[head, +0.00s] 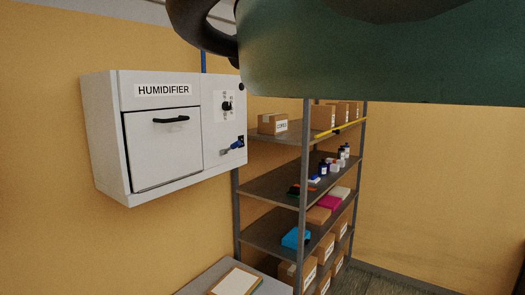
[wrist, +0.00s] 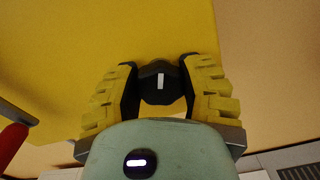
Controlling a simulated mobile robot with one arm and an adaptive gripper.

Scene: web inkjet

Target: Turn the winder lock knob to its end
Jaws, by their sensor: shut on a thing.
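The winder lock knob (wrist: 150,92) is a dark, faceted knob with a white line on its face, seen in the wrist view. The white line stands about upright in the picture. My gripper (wrist: 159,76) is shut on the knob, with one yellow ribbed finger on each side of it. The knob sits in front of a yellow surface. The head view shows neither the knob nor my gripper's fingers; my arm fills its upper right.
In the head view, a white humidifier cabinet (head: 163,151) hangs on the left wall. A metal shelf (head: 275,182) with boxes and bottles stands beyond it. A red part (wrist: 12,142) shows at the wrist view's left edge. Floor is clear at lower right.

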